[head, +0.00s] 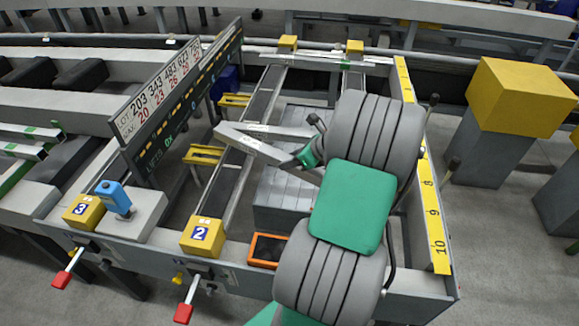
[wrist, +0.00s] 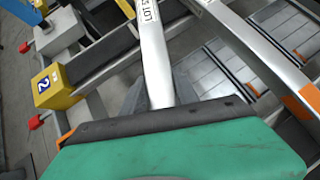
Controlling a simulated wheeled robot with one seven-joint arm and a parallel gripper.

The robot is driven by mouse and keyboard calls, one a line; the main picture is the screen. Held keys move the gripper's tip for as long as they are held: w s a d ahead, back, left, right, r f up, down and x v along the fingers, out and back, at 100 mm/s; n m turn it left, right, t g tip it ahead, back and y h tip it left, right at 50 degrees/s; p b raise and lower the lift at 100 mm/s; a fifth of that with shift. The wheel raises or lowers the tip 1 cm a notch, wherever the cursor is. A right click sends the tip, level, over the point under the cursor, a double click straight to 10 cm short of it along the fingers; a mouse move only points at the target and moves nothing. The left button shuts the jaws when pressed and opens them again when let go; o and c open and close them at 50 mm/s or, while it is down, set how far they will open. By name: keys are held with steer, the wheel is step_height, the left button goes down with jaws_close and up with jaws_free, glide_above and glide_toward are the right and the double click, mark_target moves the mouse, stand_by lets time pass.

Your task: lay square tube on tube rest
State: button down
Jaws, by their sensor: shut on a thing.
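My gripper (head: 303,161) is shut on a pale grey square tube (head: 252,146) in the head view. The tube reaches out up and left over the conveyor frame, its far end in the air near the sign board. In the wrist view the tube (wrist: 154,50) with a LOT label runs away from the gripper (wrist: 160,100); the grip itself is partly hidden by the hand. Two yellow brackets, which look like the tube rest, stand left of the tube: a near one (head: 203,154) and a far one (head: 234,100). The tube appears apart from both.
A sign board (head: 160,105) rises left of the brackets. A yellow block marked 2 (head: 202,236), a blue device (head: 113,197) and an orange-rimmed bin (head: 268,250) stand nearer. A yellow scale (head: 434,212) lines the right edge. Another pale bar (head: 275,131) lies beyond the held tube.

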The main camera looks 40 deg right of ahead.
steer(key=shift+w+d+f, duration=0.45)
steer(key=shift+w+f, duration=0.3)
steer(key=shift+f, duration=0.05)
steer(key=shift+w+d+f, duration=0.1)
steer(key=shift+w+f, duration=0.1)
steer(key=shift+f, duration=1.6)
steer(key=shift+f, duration=0.1)
steer(key=c, duration=0.9)
jaws_free()
steer(key=shift+s, duration=0.1)
